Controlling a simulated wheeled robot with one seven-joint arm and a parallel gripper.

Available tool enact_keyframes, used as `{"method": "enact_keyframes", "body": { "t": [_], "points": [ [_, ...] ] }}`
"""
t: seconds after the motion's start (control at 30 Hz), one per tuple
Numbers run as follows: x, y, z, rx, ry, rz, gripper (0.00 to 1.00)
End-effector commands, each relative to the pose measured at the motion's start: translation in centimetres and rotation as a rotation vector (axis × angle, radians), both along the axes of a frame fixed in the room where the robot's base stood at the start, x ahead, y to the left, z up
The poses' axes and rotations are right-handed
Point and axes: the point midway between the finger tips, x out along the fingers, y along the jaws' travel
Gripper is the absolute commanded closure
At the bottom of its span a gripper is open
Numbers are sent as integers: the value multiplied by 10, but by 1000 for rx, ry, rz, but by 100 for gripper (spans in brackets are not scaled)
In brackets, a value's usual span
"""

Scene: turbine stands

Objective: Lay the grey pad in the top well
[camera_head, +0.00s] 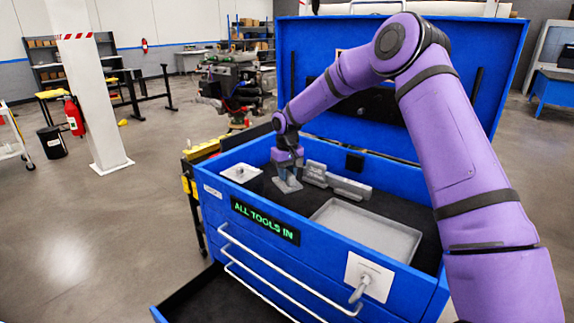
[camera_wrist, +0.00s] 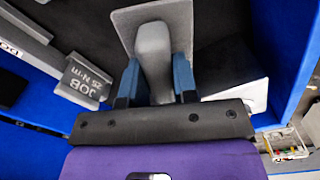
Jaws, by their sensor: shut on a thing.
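The grey pad (camera_head: 287,187) is a flat plate with an upright grip, held over the black-lined left part of the top well (camera_head: 262,190) of the blue tool chest. In the wrist view the pad's grip (camera_wrist: 153,50) stands between my blue fingertips and its plate (camera_wrist: 122,22) spreads out beyond. My gripper (camera_head: 288,176) is shut on the grip; it also shows in the wrist view (camera_wrist: 157,80). I cannot tell whether the plate touches the well floor.
A white plate with a knob (camera_head: 241,173) lies left of the pad. Grey lettered blocks (camera_head: 345,187) stand to its right, and a shallow grey tray (camera_head: 372,229) lies further right. The open blue lid (camera_head: 300,60) rises behind. A lower drawer (camera_head: 215,300) is pulled out.

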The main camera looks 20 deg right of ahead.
Motion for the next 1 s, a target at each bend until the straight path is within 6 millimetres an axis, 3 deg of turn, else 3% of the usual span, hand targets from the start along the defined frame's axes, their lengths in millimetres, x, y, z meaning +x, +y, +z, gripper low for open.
{"method": "enact_keyframes", "body": {
  "t": [1.0],
  "points": [
    [0, 0, -94, 0, 0, -1, 100]
  ]
}}
